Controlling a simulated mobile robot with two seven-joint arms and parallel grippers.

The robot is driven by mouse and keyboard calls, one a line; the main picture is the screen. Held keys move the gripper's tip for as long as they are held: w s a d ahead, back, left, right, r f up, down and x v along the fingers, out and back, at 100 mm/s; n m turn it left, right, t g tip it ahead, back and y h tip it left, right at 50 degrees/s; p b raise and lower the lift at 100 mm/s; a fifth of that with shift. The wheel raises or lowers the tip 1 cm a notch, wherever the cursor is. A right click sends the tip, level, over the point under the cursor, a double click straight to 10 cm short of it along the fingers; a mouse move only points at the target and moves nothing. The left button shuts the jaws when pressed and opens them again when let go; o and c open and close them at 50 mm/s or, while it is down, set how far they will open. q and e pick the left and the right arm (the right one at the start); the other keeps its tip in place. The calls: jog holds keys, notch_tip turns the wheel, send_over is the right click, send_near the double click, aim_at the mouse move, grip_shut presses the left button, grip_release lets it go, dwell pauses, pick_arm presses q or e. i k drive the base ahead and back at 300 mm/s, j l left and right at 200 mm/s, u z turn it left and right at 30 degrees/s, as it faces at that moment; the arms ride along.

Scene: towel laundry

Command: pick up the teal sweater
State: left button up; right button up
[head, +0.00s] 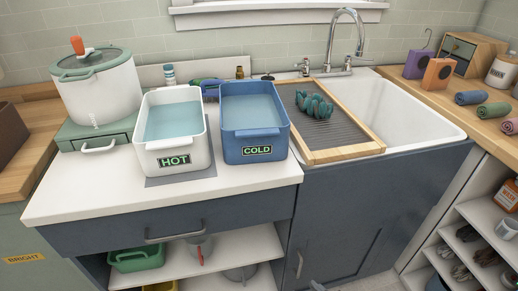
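A crumpled teal knitted item (314,105), which looks like the teal sweater, lies bunched on the grey ribbed board (335,133) with a wooden frame. The board rests across the left part of the white sink (405,112). Neither of my grippers can be made out in the head view.
A white tub marked HOT (174,160) and a blue tub marked COLD (257,152), both holding water, stand left of the board. A tall faucet (347,40) rises behind it. Rolled towels (492,109) lie on the right counter. The front counter strip is clear.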

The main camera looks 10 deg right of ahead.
aim_at(314, 105)
jog(key=l+u, duration=0.3)
jog(key=l, duration=0.2)
jog(key=l+u, duration=0.35)
jog(key=l, duration=0.15)
jog(key=k+l+u, duration=0.3)
jog(key=l, duration=0.15)
jog(key=i, duration=0.1)
